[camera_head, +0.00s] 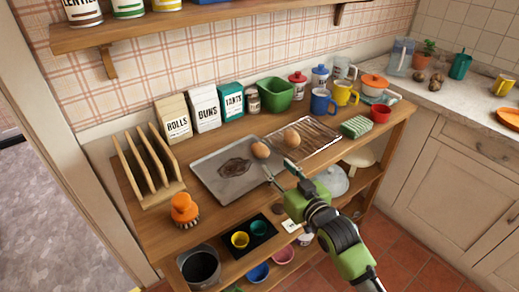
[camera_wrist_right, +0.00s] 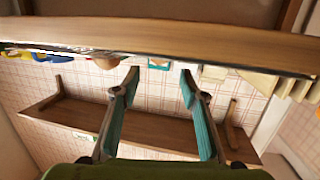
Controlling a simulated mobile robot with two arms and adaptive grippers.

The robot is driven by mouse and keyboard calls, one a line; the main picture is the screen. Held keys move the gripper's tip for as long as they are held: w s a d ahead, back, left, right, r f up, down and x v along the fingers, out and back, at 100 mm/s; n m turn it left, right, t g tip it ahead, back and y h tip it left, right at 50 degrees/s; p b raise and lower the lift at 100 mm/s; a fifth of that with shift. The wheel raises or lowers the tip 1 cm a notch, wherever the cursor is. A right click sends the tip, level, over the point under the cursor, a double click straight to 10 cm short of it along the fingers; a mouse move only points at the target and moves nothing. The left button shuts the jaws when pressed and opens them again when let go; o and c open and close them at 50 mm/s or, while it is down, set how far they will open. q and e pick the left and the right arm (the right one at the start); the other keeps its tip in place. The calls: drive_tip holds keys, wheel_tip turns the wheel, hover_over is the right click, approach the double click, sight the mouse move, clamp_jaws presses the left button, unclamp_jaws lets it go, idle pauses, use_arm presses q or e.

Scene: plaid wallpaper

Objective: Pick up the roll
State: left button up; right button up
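One round brown roll (camera_head: 260,149) is at the right edge of the grey baking tray (camera_head: 215,187). A second round brown roll (camera_head: 292,137) is on the wire rack (camera_head: 318,140) to its right. My right gripper (camera_head: 279,168) is just in front of the rolls, near the tray and rack edges. The right wrist view is upside down and shows this gripper (camera_wrist_right: 159,71) open, with nothing between its teal-padded fingers. A brown roll (camera_wrist_right: 105,62) shows there left of the fingers, partly cut off; I cannot tell which one. My left gripper is not in view.
A wooden slotted rack (camera_head: 150,168) and an orange brush (camera_head: 184,209) stand at the left. Boxes, a green bowl (camera_head: 274,94), mugs and canisters line the back. A green sponge (camera_head: 356,127) lies at the right. A lower shelf holds small cups. A wall shelf hangs above.

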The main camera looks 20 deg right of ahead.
sight(265, 156)
drive_tip(key=x, duration=0.4)
drive_tip(key=shift+w+f, duration=0.1)
drive_tip(key=shift+w, duration=0.15)
drive_tip(key=shift+w+a, duration=0.2)
drive_tip(key=shift+w, duration=0.5)
drive_tip(key=x, duration=0.2)
drive_tip(key=p+x, duration=0.1)
drive_tip(key=x, duration=0.1)
drive_tip(key=shift+f, duration=0.25)
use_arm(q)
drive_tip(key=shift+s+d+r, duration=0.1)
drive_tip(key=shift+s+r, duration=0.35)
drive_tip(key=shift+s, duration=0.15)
use_arm(e)
drive_tip(key=c, duration=0.7)
